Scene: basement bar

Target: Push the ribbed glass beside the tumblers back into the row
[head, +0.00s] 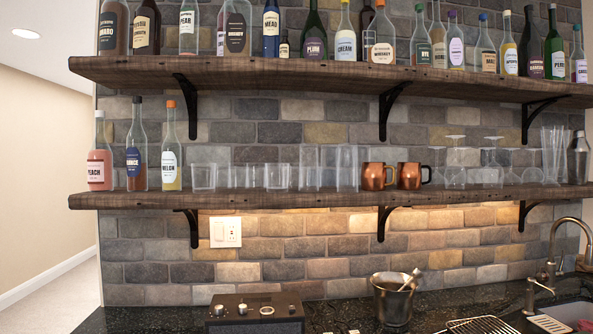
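Short clear tumblers (204,178) stand in a row on the left-middle of the lower wooden shelf (230,200). Another short glass (278,178) stands at the right of that group. Tall clear glasses (347,170) stand just right of it, beside two copper mugs (374,177). The glasses are transparent and overlap, so I cannot tell clearly which one is ribbed. Several bases look close to the shelf's front edge. Neither of my grippers is in view.
Bottles (100,160) stand at the lower shelf's left end. Stemmed glasses (456,165) and a metal shaker (578,158) are on its right. The upper shelf (300,72) with bottles hangs above. Below, the dark counter holds a radio (254,312), an ice bucket (393,298) and a tap (553,265).

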